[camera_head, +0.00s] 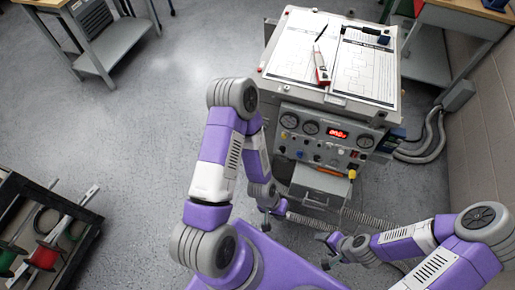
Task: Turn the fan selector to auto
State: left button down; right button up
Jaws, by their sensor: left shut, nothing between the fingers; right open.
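The transformer cabinet (318,192) stands at the centre right with its control panel (312,143) facing me. The panel carries round gauges, a lit red display (337,133) and several small knobs and coloured parts. Which knob is the fan selector is too small to tell. My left gripper (272,210) is shut and empty, in front of the cabinet's lower left side, below the panel and apart from the knobs. My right gripper (325,250) is open and empty, lower and further right, clear of the cabinet.
Paper sheets (295,50), a red and white tool (320,66) and a black tool (367,36) lie on the cabinet top. Grey conduits (420,150) run along its right side to the wall. A cart with cable reels (44,256) stands lower left.

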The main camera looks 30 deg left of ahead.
aim_at(282, 149)
jog(key=u, duration=0.8)
jog(key=k, duration=1.25)
jog(key=u, duration=0.95)
jog(key=i, duration=1.85)
jog(key=z, duration=0.8)
